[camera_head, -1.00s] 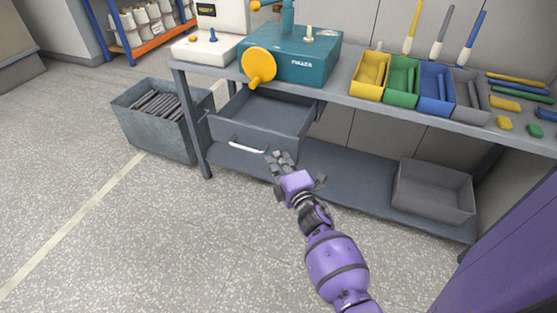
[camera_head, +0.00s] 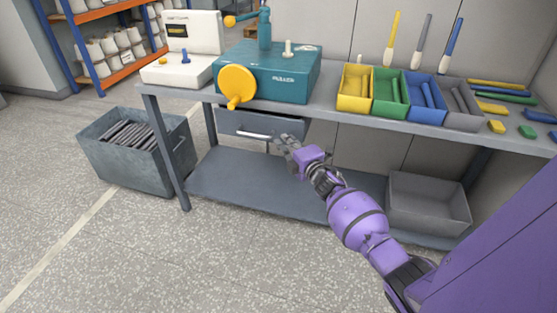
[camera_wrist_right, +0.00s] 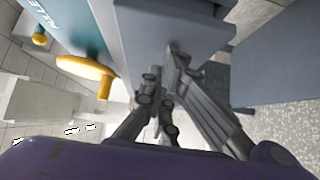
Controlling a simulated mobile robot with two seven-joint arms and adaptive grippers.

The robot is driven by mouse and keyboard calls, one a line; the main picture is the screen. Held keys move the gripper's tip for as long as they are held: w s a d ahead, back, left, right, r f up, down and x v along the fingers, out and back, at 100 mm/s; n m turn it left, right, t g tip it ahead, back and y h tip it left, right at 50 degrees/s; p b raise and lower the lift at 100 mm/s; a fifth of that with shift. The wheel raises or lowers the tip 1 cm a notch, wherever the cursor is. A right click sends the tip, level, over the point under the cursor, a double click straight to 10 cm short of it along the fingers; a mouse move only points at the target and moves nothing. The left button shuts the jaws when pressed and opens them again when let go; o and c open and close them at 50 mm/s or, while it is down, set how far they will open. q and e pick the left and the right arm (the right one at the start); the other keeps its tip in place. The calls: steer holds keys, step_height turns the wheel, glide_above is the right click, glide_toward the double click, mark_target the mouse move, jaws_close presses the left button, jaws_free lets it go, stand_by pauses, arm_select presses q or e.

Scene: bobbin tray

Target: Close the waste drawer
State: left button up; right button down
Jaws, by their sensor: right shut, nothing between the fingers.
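The grey waste drawer (camera_head: 290,128) hangs under the bench top, below the teal machine, with a pale bar handle (camera_head: 255,134) on its front. Its front now sits close under the bench edge, and its inside hardly shows. I cannot tell whether it is fully flush. My right gripper (camera_head: 285,141) is shut and empty, with its fingertips at the right part of the drawer front. In the right wrist view the fingers (camera_wrist_right: 163,68) point at a grey surface; whether they touch it is unclear. My left gripper is not in view.
The teal machine (camera_head: 290,88) with a yellow handwheel (camera_head: 236,86) stands above the drawer. A metal bin (camera_head: 105,165) with dark rods stands left. Coloured trays (camera_head: 352,102) line the bench top. A grey open box (camera_head: 425,213) sits on the lower shelf (camera_head: 240,185), which is otherwise clear.

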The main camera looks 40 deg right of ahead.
mark_target(286, 131)
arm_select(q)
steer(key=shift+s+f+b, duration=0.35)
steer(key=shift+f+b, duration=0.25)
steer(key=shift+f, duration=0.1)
arm_select(e)
steer(key=shift+w+d+r, duration=0.15)
steer(key=shift+w+d, duration=0.7)
steer(key=shift+d, duration=0.3)
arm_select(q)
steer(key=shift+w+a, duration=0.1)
arm_select(e)
steer(key=shift+r, duration=0.15)
